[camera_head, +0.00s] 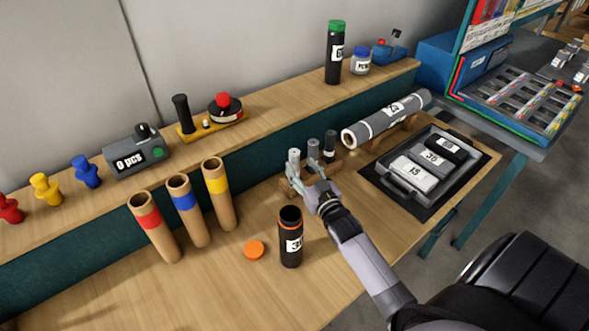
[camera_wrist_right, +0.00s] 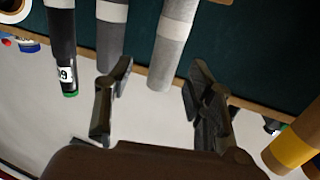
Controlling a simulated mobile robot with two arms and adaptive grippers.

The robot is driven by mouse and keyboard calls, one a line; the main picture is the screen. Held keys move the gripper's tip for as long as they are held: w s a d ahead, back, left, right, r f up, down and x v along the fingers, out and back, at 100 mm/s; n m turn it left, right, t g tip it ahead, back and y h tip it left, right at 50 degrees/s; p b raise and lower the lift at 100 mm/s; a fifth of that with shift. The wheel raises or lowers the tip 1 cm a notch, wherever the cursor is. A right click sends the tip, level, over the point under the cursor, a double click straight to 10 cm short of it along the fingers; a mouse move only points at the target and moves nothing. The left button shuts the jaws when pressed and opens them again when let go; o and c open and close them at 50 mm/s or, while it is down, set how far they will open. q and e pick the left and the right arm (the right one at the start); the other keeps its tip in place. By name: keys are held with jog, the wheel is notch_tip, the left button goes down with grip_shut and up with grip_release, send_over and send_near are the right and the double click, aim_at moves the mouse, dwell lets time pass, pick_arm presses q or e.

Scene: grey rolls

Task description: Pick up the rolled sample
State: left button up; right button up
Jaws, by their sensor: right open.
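Three small upright rolls stand in a wooden holder on the bench in the head view: a light grey one (camera_head: 294,158), a mid-grey one (camera_head: 313,150) and a dark one (camera_head: 330,142). A large grey roll (camera_head: 385,119) with a numbered label lies behind them to the right. My right gripper (camera_head: 303,184) is open at the light grey roll. In the right wrist view, the light grey roll (camera_wrist_right: 172,45) appears between the open fingers (camera_wrist_right: 160,78), with no clear contact. The mid-grey roll (camera_wrist_right: 112,40) is just left of it. My left gripper is out of view.
A black tray (camera_head: 385,178) with labelled grey rolls lies to the right. A black canister (camera_head: 290,245) and orange cap (camera_head: 254,249) stand in front. Cardboard tubes with red (camera_head: 150,220), blue (camera_head: 185,202) and yellow (camera_head: 216,185) bands stand left. The front bench is partly clear.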

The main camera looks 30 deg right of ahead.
aim_at(297, 163)
jog(key=w+p, duration=0.1)
jog(key=w, duration=0.3)
jog(key=shift+w+d, duration=0.1)
jog(key=shift+w, duration=0.3)
jog(key=shift+s, duration=0.1)
jog(key=shift+c, duration=0.4)
grip_shut()
